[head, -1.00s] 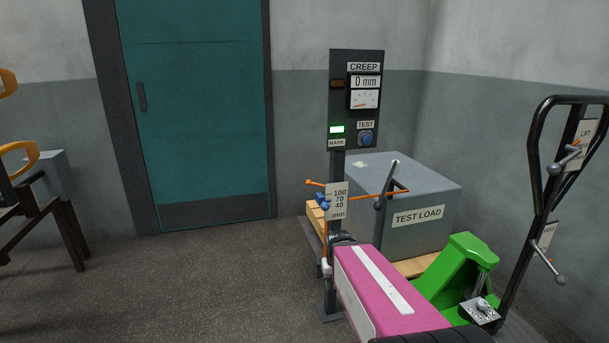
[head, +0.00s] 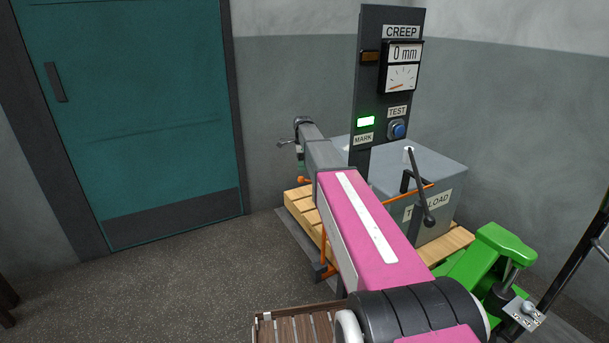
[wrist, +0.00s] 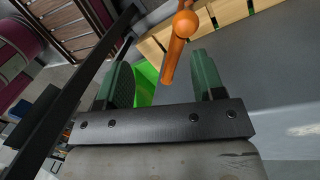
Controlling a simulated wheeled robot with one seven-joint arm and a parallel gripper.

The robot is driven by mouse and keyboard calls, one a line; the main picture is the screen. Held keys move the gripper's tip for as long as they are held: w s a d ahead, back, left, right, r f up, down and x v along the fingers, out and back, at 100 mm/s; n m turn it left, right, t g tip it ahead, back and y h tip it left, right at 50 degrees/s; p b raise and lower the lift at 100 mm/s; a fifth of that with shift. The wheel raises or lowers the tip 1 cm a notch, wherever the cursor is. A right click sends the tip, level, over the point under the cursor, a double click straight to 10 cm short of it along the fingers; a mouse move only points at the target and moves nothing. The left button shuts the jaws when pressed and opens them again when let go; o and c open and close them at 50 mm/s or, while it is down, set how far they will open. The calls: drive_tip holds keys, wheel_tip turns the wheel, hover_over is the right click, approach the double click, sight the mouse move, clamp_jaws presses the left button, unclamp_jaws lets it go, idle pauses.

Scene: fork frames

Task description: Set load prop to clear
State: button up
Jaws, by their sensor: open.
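An orange rod with a ball end (wrist: 183,45) lies between the two green-padded fingers of my gripper (wrist: 163,78) in the wrist view, with gaps to both. The gripper is open and not closed on it. In the head view the gripper (head: 301,163) is mostly hidden by my pink and grey arm, beside the gauge post. An orange ball end (head: 301,180) shows just below it. A grey lever (head: 420,188) with a dark ball stands by an orange bar before the grey test load (head: 440,165). No prop or clear label is readable, and the millimetre scale plate is hidden.
The test load sits on a wooden pallet (head: 296,203) on a green pallet jack (head: 490,250). The gauge panel (head: 373,80) reads 0 mm with a green lamp lit at MARK. A teal door (head: 130,110) is at left, with bare floor (head: 180,285) before it.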

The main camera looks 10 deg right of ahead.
sight(301, 177)
drive_tip(key=w+r+m, duration=0.2)
drive_tip(key=w, duration=0.2)
drive_tip(key=f, duration=0.3)
drive_tip(key=s+f, duration=0.1)
drive_tip(key=f, duration=0.3)
drive_tip(key=s+f, duration=0.1)
drive_tip(key=f, duration=0.2)
drive_tip(key=shift+f, duration=0.2)
drive_tip(key=shift+s, duration=0.1)
clamp_jaws()
